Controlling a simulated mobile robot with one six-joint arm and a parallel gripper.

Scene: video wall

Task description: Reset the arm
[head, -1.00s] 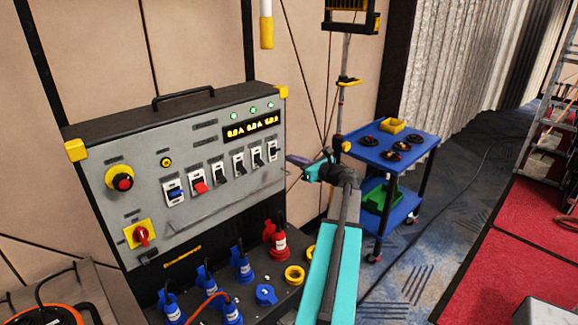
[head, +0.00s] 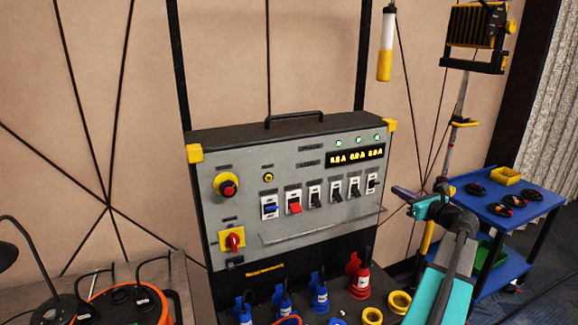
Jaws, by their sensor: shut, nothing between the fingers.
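My arm comes up from the lower right in the head view, with teal links and dark joints. My gripper (head: 408,194) is at its far end, to the right of the grey power distribution box (head: 330,228). It is shut and empty, pointing left near the box's right edge, and seems apart from it. The box front has a red emergency button (head: 228,188), a red rotary switch (head: 233,240), a row of breaker switches (head: 315,197) and a lit display (head: 355,157). The lower end of my arm is cut off by the frame.
Blue plugs (head: 284,300) and a red plug (head: 361,279) stand below the box. An orange cable reel (head: 130,298) is at lower left.

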